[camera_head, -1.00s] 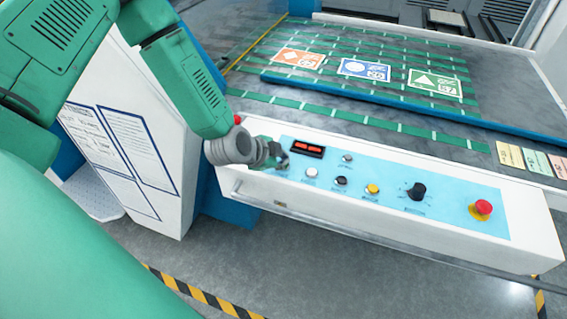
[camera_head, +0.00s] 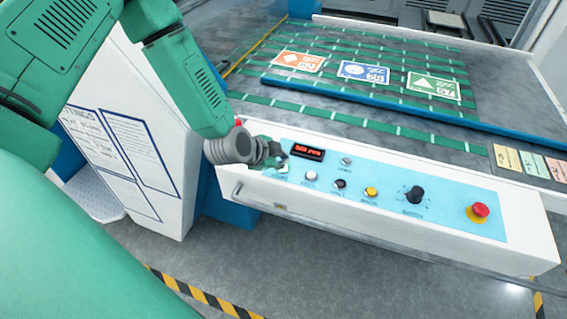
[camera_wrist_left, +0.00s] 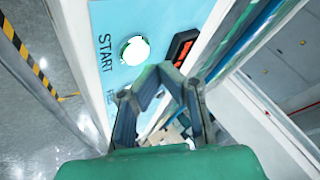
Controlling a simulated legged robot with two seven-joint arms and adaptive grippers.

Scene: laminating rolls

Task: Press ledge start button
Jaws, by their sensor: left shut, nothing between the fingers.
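The start button (camera_head: 283,168) is at the left end of the light blue control panel (camera_head: 440,212), partly beside my left gripper's tip. In the left wrist view the start button (camera_wrist_left: 134,50) glows white with a green rim, next to the printed word START. My left gripper (camera_head: 274,157) is shut and empty. It hovers just behind and left of the button in the head view. In the left wrist view its fingertips (camera_wrist_left: 158,72) are closed together between the button and the display, apart from the button. My right gripper is not in view.
The red-lit display (camera_head: 307,152) is right of the gripper. White, black and yellow buttons (camera_head: 341,184), a black knob (camera_head: 414,195) and a red emergency stop (camera_head: 481,210) follow along the ledge. A white panelled cabinet (camera_head: 130,160) stands left. The conveyor bed (camera_head: 400,60) lies behind.

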